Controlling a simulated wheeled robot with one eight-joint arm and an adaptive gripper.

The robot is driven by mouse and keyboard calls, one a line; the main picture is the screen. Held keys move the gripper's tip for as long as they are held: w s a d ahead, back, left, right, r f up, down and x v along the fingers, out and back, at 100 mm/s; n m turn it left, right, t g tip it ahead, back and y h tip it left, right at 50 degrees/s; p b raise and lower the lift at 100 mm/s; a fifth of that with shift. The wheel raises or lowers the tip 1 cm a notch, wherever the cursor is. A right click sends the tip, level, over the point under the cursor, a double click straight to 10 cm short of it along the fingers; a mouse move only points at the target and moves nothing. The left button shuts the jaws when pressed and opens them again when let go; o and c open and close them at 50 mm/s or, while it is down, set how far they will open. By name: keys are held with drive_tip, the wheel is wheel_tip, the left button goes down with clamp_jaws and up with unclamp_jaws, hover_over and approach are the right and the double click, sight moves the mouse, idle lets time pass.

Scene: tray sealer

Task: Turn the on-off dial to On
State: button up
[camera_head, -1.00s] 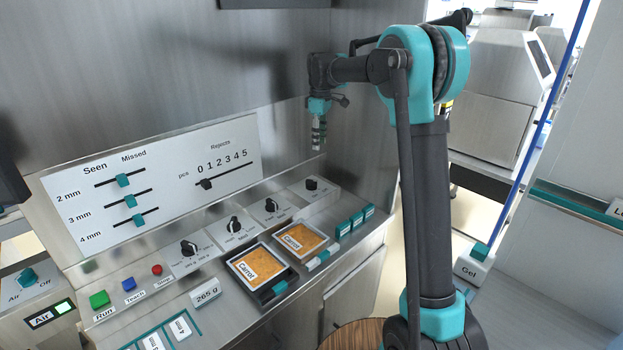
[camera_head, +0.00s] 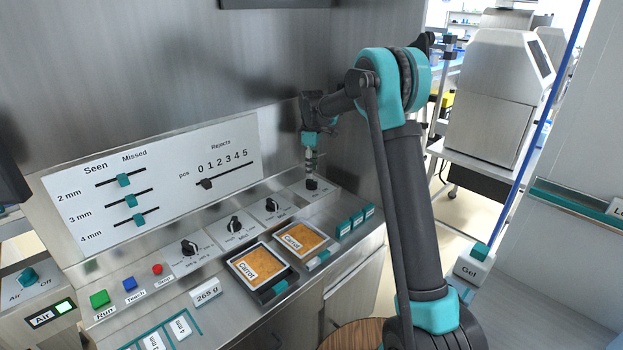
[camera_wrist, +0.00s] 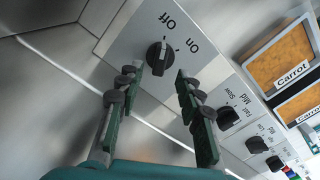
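The on-off dial (camera_wrist: 159,56) is a black knob on a pale plate, with the words Off and On beside it in the wrist view. Its ridge seems to point toward Off. In the head view the dial (camera_head: 311,184) is at the right end of the row of knobs. My gripper (camera_wrist: 158,73) is open, with one fingertip on either side of the dial in the wrist view. In the head view my gripper (camera_head: 310,172) points down just above the dial. I cannot tell whether a finger touches it.
The speed dial (camera_wrist: 229,117) sits beside it, with more knobs farther along the panel. Two carrot trays (camera_head: 258,266) lie in front. The back wall and side wall stand close around my gripper. A separate teal Air dial (camera_head: 29,275) is at far left.

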sight(311, 180)
drive_tip(key=shift+f, duration=2.3)
clamp_jaws()
